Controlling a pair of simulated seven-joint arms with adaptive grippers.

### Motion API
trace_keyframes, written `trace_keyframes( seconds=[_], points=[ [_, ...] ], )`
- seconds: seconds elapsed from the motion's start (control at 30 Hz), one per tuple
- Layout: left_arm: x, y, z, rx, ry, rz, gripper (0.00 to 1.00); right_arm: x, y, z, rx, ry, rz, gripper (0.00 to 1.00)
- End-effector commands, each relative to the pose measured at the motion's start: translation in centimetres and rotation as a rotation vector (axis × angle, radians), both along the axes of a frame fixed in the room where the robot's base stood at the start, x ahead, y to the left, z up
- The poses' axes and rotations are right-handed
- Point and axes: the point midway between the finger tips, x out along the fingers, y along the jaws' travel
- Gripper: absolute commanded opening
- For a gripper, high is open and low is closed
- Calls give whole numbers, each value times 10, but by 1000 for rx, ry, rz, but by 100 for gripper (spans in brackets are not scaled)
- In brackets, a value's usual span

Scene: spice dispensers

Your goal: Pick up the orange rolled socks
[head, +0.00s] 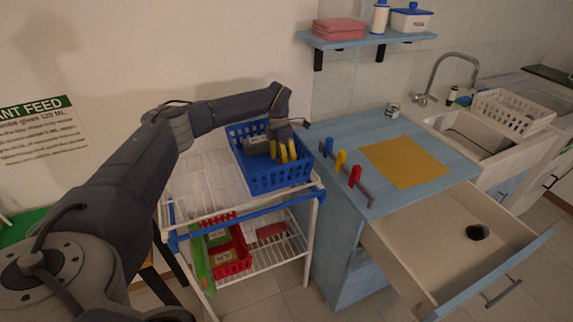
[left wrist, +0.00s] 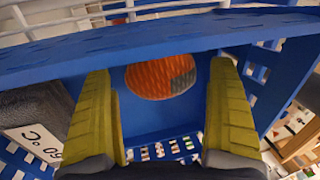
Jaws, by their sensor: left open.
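The orange rolled socks (left wrist: 160,76) lie inside the blue basket (left wrist: 180,38), with a grey patch on their right side, seen in the left wrist view. In the head view the blue basket (head: 280,178) stands on top of the white wire cart, and the socks are hidden there. My left gripper (head: 283,152) reaches down into the basket. In the left wrist view its two yellow fingers (left wrist: 162,115) are open, one on each side of the socks' position, with nothing between them that I can see gripped. My right gripper is not in view.
A grey labelled box (left wrist: 35,130) is beside the left finger in the basket. The basket walls surround the gripper. A blue cabinet (head: 345,235) with an open drawer (head: 440,225) stands to the right; a dark object (head: 478,232) lies in the drawer.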

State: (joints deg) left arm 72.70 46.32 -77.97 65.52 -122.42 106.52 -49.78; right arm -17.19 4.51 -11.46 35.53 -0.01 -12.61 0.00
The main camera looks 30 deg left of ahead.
Motion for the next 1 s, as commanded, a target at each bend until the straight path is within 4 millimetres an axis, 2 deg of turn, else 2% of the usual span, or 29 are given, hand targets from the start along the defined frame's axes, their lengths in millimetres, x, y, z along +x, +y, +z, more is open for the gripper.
trace_keyframes(
  seconds=[0.33,0.83,1.0],
  points=[
    [0,-1,-4,-1,-1,0,91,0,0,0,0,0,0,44],
    [0,0,-4,-1,-1,0,34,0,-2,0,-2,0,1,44],
    [0,-1,-4,0,0,0,32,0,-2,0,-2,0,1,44]
  ],
)
